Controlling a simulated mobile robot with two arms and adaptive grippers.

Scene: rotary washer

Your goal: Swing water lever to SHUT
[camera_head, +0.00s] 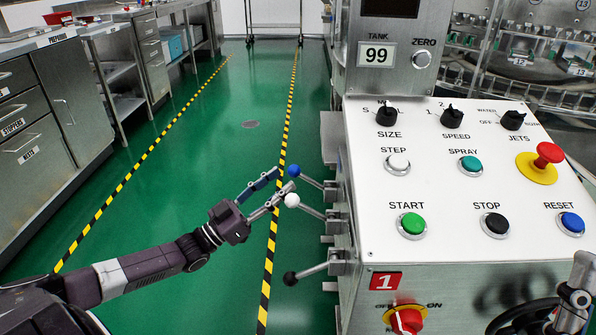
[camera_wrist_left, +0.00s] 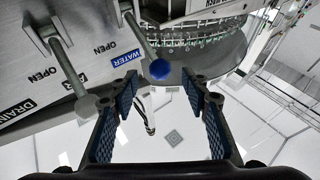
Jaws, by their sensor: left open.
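The water lever is a thin metal rod with a blue ball knob (camera_head: 294,170), on the left side of the control cabinet. In the left wrist view the blue knob (camera_wrist_left: 160,69) sits near the gap between my fingertips, beside a blue WATER label (camera_wrist_left: 126,58). An OPEN label (camera_wrist_left: 105,48) is close by; no SHUT label is readable. My left gripper (camera_head: 283,180) is open, its fingers close to the blue knob. In the wrist view the open gripper (camera_wrist_left: 158,78) shows blue pads with nothing clamped between them. Whether a finger touches the knob I cannot tell.
A white-knobbed lever (camera_head: 292,200) is just below the blue one, very near my lower finger. A black-knobbed lever (camera_head: 290,278) is lower. The control panel (camera_head: 440,225) with buttons and dials is to the right. Green floor (camera_head: 190,170) left of the levers is clear.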

